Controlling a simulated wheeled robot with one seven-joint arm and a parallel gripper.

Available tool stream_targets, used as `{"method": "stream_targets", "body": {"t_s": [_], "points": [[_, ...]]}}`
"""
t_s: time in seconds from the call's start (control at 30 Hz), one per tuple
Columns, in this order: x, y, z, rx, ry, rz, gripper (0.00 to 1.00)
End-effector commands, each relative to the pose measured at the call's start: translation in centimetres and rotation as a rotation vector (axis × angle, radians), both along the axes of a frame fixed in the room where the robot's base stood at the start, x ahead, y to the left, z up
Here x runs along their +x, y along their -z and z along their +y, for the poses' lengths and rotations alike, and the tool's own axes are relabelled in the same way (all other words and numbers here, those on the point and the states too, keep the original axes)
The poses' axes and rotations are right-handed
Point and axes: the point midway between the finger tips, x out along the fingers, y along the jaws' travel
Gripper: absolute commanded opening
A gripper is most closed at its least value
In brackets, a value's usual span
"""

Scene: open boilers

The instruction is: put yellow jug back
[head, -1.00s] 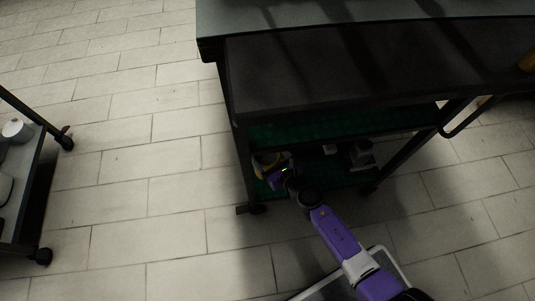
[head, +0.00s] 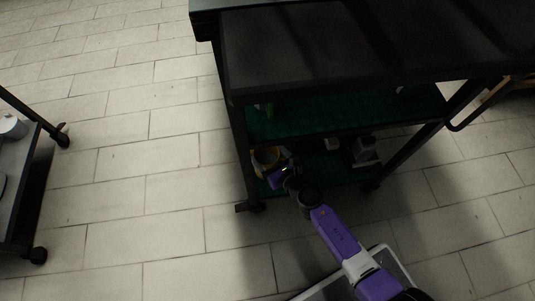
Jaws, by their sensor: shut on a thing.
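The yellow jug (head: 264,157) is at the left end of the lower green shelf (head: 318,172) of the dark trolley. It is partly hidden by the trolley's left leg and by my gripper. My gripper (head: 275,174) reaches in from the front right, low over the shelf, and is shut on the jug. The fingers are small and dark here. I cannot tell whether the jug's base touches the shelf.
The trolley's dark top (head: 370,50) and middle green shelf (head: 340,120) lie above my gripper. Other items (head: 364,151) stand on the lower shelf to the right. A second cart (head: 22,200) is at the far left. The tiled floor between is clear.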

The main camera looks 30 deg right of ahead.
Motion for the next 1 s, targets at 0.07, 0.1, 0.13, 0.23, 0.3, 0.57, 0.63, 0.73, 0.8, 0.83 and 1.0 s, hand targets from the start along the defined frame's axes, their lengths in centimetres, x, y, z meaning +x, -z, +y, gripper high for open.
{"method": "stream_targets", "body": {"t_s": [0.07,0.1,0.13,0.23,0.3,0.57,0.63,0.73,0.8,0.83,1.0], "points": [[0.1,0.1,0.0,0.000,0.000,-0.003,0.10],[0.1,0.2,0.0,0.000,0.000,-0.003,0.10],[0.1,0.2,0.0,0.000,0.000,-0.003,0.10],[0.1,0.4,0.0,0.000,0.000,-0.003,0.10],[0.1,0.5,0.0,0.000,0.000,-0.003,0.10],[0.1,0.7,0.0,0.000,0.000,-0.002,0.96],[0.1,0.7,0.0,0.000,0.000,-0.002,1.00],[0.1,0.8,0.0,0.000,0.000,-0.001,1.00],[-0.1,0.9,0.0,0.000,0.000,0.002,1.00],[-0.2,0.9,0.0,0.000,0.000,0.002,1.00],[-1.6,0.1,-0.1,-0.001,0.000,0.002,1.00]]}}
